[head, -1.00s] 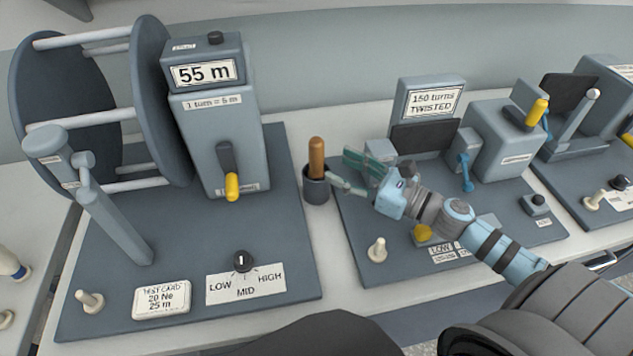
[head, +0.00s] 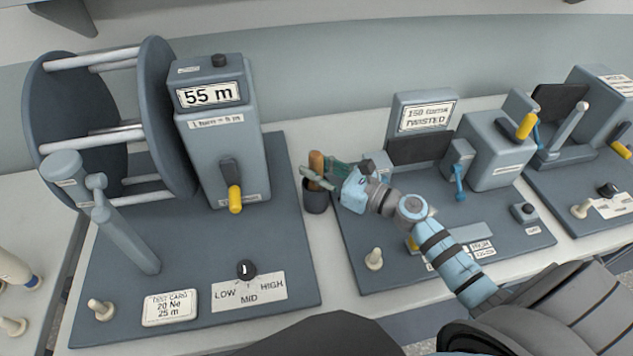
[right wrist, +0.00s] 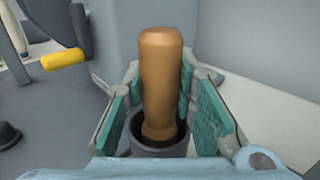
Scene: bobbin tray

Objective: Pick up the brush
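The brush stands upright in a dark grey cup (head: 316,198), with its brown wooden handle (head: 316,161) sticking out of the top. My right gripper (head: 320,174) is at the handle, just above the cup. In the right wrist view the handle (right wrist: 160,85) stands between the two green finger pads (right wrist: 165,110). The pads are open, with a visible gap on the left side; the right pad is close to the handle. The cup's rim (right wrist: 170,151) shows below the handle. The brush's lower end is hidden in the cup. My left gripper is not in view.
A reel machine with a 55 m display (head: 209,95) stands left of the cup, its yellow-handled crank (head: 235,199) close by. A twist tester (head: 427,117) stands to the right. A narrow pale strip of table (head: 335,250) lies between their bases.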

